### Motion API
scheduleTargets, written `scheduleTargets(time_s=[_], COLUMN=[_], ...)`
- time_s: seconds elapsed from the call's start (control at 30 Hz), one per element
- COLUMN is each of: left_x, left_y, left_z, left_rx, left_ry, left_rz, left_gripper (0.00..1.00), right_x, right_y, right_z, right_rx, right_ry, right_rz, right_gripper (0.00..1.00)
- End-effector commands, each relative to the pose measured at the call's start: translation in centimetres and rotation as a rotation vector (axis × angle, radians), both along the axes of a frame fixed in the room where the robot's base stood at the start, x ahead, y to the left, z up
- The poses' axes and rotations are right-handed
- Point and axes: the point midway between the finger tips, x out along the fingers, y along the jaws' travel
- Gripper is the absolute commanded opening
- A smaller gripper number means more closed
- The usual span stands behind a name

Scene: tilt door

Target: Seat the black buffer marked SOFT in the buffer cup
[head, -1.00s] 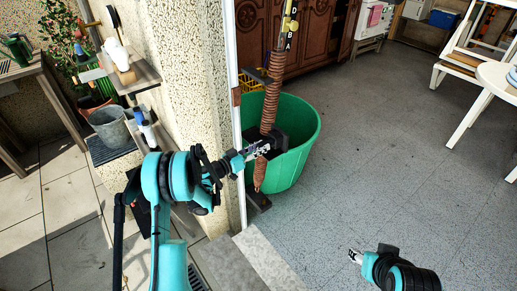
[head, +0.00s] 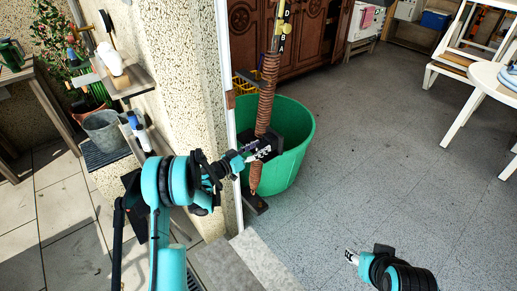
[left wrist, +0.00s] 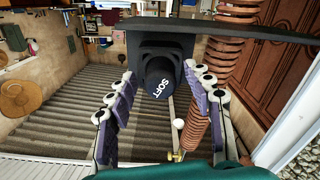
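The black buffer (left wrist: 159,82) with white SOFT lettering shows end-on in the left wrist view. It sits at the round mouth of a square black holder (left wrist: 178,43), which looks like the buffer cup; how deep it sits I cannot tell. My left gripper (left wrist: 160,72) has its fingers spread, one on each side of the buffer, with visible gaps. In the head view the left gripper (head: 252,153) is at the black holder (head: 272,144) beside the spring, and the buffer is too small to make out. My right gripper (head: 350,257) is low at the right, away from the holder; its opening is unclear.
A rusty coil spring (head: 266,95) on an upright rod stands close by the holder. A green tub (head: 295,120) is behind it. The doorway wall (head: 190,75) is close to my left arm. The grey floor (head: 380,150) at the right is clear.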

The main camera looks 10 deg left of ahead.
Motion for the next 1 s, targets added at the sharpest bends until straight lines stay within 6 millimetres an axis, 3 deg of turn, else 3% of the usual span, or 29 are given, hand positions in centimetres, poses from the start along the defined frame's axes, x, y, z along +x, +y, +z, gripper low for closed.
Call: scheduleTargets(time_s=[0.33, 0.7, 1.0], left_x=[-1.0, -7.1, -9.5], left_y=[0.9, 5.6, 7.3], left_z=[0.0, 0.0, -0.1], left_rx=[0.000, 0.000, 0.000], left_ry=[0.000, 0.000, 0.000], left_rz=[0.002, 0.004, 0.001], left_gripper=[0.51, 0.51, 0.51], right_x=[0.0, 0.0, 0.0], right_y=[0.0, 0.0, 0.0], right_z=[0.0, 0.0, 0.0], right_rx=[0.000, 0.000, 0.000], right_ry=[0.000, 0.000, 0.000], right_rz=[0.000, 0.000, 0.000], right_gripper=[0.47, 0.47, 0.47])
